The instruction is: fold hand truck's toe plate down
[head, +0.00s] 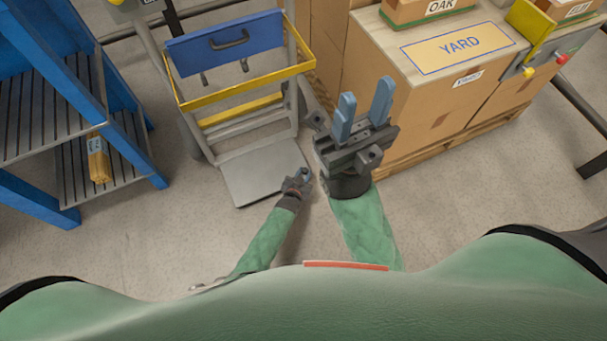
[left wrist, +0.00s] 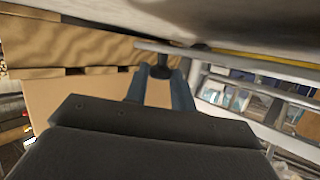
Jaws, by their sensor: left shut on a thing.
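The hand truck (head: 294,70) stands left of centre in the head view, with grey tube rails. Its grey toe plate (head: 255,172) extends toward me, low near the floor; I cannot tell its exact angle. My left gripper (head: 304,175) is at the plate's right edge. In the left wrist view, the left gripper (left wrist: 166,78) is shut on a small dark knob (left wrist: 162,70) beneath a grey surface that looks like the plate (left wrist: 240,18). My right gripper (head: 365,103) is open and empty, raised to the right of the plate, fingers pointing away from me.
A yellow frame (head: 243,88) with a blue handled panel (head: 226,44) is at the truck's upper part. A blue rack (head: 120,128) stands left. Cartons on a pallet, with a YARD sign (head: 458,48), stand right. The floor in front of the plate is clear.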

